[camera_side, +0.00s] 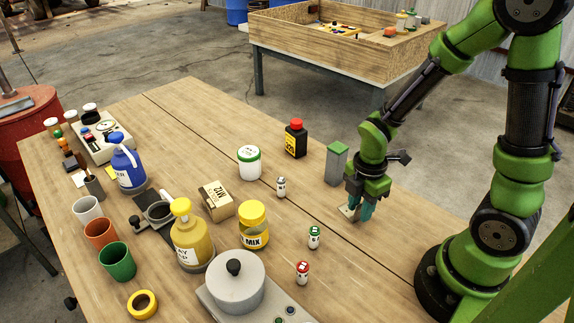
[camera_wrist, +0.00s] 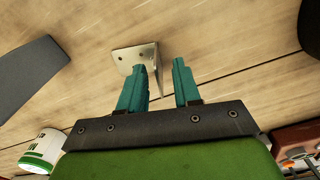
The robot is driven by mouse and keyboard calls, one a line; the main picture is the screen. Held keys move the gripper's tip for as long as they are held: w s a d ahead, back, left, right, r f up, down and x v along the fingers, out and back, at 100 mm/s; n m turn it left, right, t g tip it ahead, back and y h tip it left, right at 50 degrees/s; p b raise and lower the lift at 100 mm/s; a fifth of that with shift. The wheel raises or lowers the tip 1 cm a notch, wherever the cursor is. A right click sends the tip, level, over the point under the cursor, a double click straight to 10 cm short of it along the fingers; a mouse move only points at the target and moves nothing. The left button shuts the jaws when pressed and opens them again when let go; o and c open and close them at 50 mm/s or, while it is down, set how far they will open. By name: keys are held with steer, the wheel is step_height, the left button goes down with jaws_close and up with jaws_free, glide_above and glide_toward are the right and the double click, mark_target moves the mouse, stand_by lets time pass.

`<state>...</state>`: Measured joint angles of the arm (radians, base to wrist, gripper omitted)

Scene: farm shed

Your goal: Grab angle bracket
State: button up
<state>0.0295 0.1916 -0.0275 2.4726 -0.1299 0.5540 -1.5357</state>
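The angle bracket is a small, pale metal piece with holes in it. In the wrist view the angle bracket (camera_wrist: 126,56) sits on the wooden table just beyond the left fingertip, which covers part of it. Its right edge reaches into the gap between the fingers. My gripper (camera_wrist: 162,65) has two teal fingers that stand apart with nothing held between them. In the side view my gripper (camera_side: 361,209) points down close to the tabletop, and the angle bracket (camera_side: 347,211) shows at its left side, partly hidden by the fingers. I cannot tell whether they touch.
A grey-green block (camera_side: 336,164) stands just behind my gripper. A black bottle with a red cap (camera_side: 296,140), a white jar (camera_side: 249,163) and small red- and green-topped cans (camera_side: 314,237) stand to the left. The table (camera_side: 400,240) is clear in front of my gripper.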

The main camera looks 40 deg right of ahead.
steer(key=shift+f, duration=0.2)
jaws_close()
steer(key=shift+r, duration=0.15)
